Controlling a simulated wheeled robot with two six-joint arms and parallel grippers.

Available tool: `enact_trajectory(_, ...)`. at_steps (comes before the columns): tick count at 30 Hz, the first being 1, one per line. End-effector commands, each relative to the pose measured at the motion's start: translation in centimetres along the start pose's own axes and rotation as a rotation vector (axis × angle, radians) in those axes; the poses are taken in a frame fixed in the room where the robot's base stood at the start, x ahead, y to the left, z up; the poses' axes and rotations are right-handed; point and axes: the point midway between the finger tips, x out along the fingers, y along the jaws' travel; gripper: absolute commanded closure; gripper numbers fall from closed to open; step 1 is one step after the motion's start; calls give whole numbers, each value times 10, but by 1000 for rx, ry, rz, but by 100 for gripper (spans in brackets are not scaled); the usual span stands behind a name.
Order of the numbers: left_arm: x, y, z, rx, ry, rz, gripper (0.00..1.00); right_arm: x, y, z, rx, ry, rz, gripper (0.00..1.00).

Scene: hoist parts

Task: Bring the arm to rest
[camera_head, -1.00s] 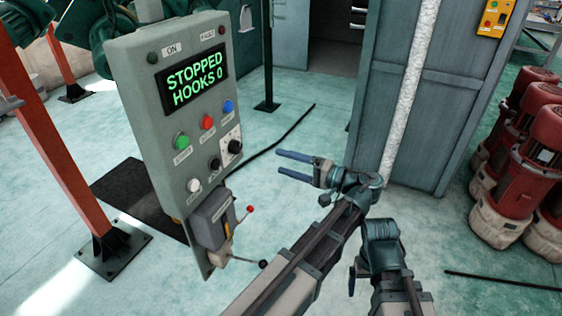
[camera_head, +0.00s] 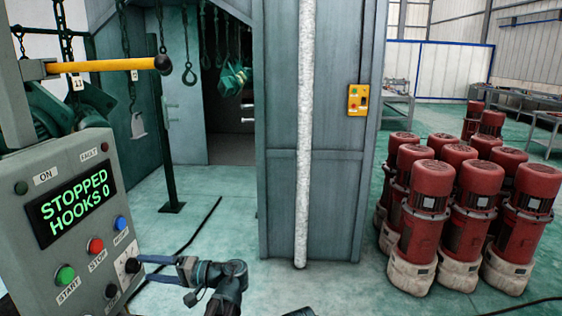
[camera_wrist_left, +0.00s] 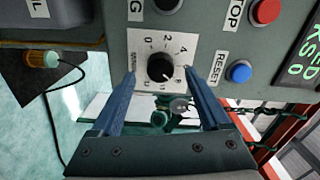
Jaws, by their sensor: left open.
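My left gripper (camera_head: 143,269) is open and empty at the lower left of the head view, its blue fingers pointing left at the control panel's right edge. The grey control panel (camera_head: 45,150) has a green display reading "STOPPED HOOKS 0". In the left wrist view the open fingers (camera_wrist_left: 159,73) frame a black knob (camera_wrist_left: 160,68) on a white numbered dial plate. The knob looks apart from both fingers; the exact gap cannot be told. The blue reset button (camera_wrist_left: 239,72) is just right of the fingers. My right gripper is not in view.
A grey-green cabinet (camera_head: 330,120) stands beyond the gripper. Several red motors (camera_head: 425,215) stand on the floor at right. A yellow bar (camera_head: 105,65) juts out above the panel. Hooks on chains (camera_head: 190,75) hang behind. The floor between panel and cabinet is mostly clear.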

Motion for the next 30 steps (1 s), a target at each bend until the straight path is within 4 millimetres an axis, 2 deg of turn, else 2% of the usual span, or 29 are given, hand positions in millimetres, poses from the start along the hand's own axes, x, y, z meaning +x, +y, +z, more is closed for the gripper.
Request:
enact_trajectory(3, 15, 0, 0, 0, -2, 0, 20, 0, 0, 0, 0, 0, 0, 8)
enact_trajectory(7, 23, 0, 0, 0, 0, 0, 20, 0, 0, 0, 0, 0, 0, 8)
enact_trajectory(20, 27, 0, 0, 0, 1, 0, 20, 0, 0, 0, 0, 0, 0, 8)
enact_trajectory(26, 15, 0, -1, 0, 4, 1, 20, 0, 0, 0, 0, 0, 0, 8)
enact_trajectory(30, -8, 0, -1, 0, 4, 1, 20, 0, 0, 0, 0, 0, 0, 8)
